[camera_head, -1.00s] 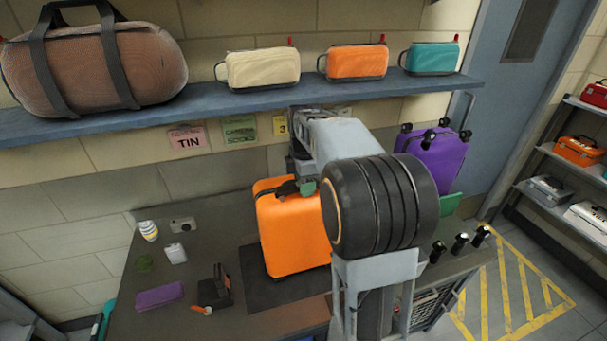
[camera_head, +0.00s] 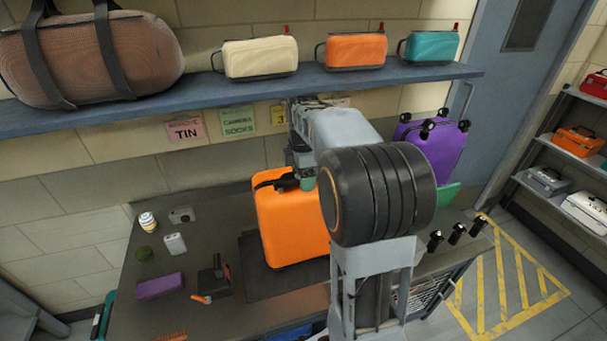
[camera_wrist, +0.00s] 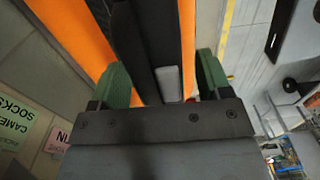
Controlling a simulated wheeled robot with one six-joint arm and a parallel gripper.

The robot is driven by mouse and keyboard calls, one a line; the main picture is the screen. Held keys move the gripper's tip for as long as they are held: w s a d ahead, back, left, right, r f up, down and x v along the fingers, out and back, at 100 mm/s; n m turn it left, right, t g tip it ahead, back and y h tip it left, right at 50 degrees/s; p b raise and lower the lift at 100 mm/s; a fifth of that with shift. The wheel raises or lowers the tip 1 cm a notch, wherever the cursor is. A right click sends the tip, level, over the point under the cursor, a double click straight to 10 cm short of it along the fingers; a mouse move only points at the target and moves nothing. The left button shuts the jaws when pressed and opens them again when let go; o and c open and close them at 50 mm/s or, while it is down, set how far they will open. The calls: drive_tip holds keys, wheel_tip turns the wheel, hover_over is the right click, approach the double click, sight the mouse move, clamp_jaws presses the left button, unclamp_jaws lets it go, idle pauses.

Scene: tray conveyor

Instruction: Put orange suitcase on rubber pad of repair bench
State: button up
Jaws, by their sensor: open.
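The orange suitcase (camera_head: 285,230) stands upright on the dark rubber pad (camera_head: 258,283) of the repair bench (camera_head: 190,322). Its black handle (camera_head: 272,181) is on top. My gripper (camera_head: 300,181) is at the top of the suitcase by the handle, partly hidden by my arm. In the wrist view my gripper (camera_wrist: 163,80) is open, its two green fingertips apart with the dark handle between them. The orange shell of the suitcase (camera_wrist: 75,35) shows beyond the fingers there. The right part of the suitcase and pad is hidden behind my arm.
A purple suitcase (camera_head: 445,145) with wheels up stands at the bench's right end. A blue shelf (camera_head: 230,101) with bags hangs above.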

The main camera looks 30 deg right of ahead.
wheel_tip(320, 180, up, 12)
drive_tip(key=s+a+f+m+t, duration=0.5)
drive_tip(key=s+a+f+m, duration=0.7)
drive_tip(key=s+m, duration=0.4)
drive_tip(key=shift+s+a, duration=0.15)
drive_tip(key=shift+f, duration=0.15)
wheel_tip(320, 180, down, 2)
drive_tip(key=shift+f+b, duration=0.2)
drive_tip(key=shift+b, duration=1)
drive_tip(key=shift+c, duration=0.4)
